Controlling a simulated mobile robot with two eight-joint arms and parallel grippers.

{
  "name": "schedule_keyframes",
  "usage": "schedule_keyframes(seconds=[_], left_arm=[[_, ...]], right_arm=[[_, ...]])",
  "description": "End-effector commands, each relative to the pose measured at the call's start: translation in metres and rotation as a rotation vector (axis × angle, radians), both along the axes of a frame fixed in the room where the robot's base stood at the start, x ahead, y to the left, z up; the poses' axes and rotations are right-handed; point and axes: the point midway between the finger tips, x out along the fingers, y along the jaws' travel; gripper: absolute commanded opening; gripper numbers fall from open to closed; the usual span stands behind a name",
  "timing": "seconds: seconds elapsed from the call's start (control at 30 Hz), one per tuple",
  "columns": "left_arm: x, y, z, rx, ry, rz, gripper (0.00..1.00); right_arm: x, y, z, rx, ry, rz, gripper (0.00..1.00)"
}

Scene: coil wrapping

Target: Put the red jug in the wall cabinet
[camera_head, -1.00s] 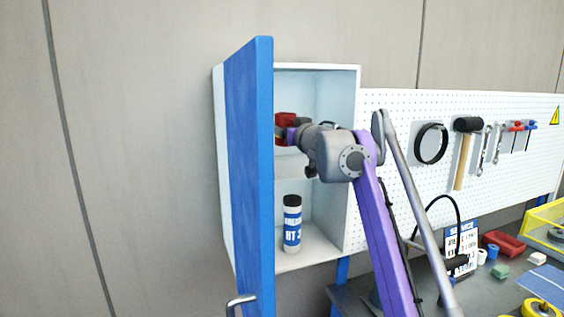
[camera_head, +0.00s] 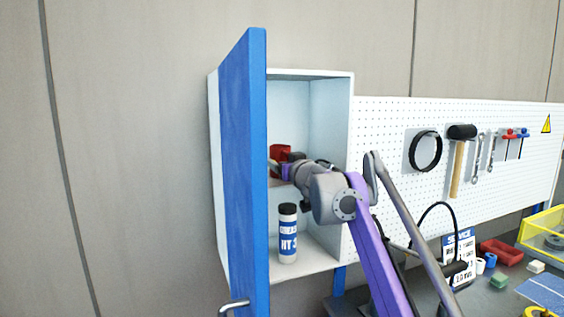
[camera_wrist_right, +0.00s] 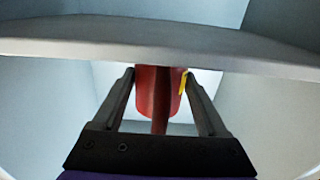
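The red jug (camera_head: 281,153) is inside the wall cabinet (camera_head: 330,110), at about the height of its middle shelf, partly hidden by my gripper and the open door. My right gripper (camera_head: 285,161) reaches in from the right. In the right wrist view the jug (camera_wrist_right: 158,92) sits between the two fingers (camera_wrist_right: 160,80), which lie against its sides, its darker handle toward the palm. A pale shelf edge (camera_wrist_right: 230,48) hides one end of the jug there. I cannot tell whether the jug touches the shelf. My left gripper is not in view.
The blue cabinet door (camera_head: 243,170) stands open at the left. A white bottle with a blue label (camera_head: 288,238) stands in the lower compartment, below my gripper. A pegboard (camera_head: 390,130) with tools is to the right, above a cluttered bench. The cabinet's upper space is free.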

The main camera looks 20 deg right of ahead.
Motion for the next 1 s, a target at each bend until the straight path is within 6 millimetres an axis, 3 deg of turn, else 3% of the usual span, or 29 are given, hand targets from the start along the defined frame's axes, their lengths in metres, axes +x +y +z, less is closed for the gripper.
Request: schedule_keyframes(seconds=[0.03, 0.1, 0.47, 1.0], left_arm=[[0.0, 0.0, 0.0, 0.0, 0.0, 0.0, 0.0], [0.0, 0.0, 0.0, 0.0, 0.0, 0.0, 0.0], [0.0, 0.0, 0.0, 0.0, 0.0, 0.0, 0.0], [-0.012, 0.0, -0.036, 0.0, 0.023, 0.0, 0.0]], right_arm=[[0.0, 0.0, 0.0, 0.0, 0.0, 0.0, 0.87], [0.0, 0.0, 0.0, 0.0, 0.0, 0.0, 0.99], [-0.004, 0.0, 0.004, 0.001, 0.0, -0.001, 1.0], [-0.1, 0.005, 0.002, 0.0, 0.001, -0.002, 1.0]])
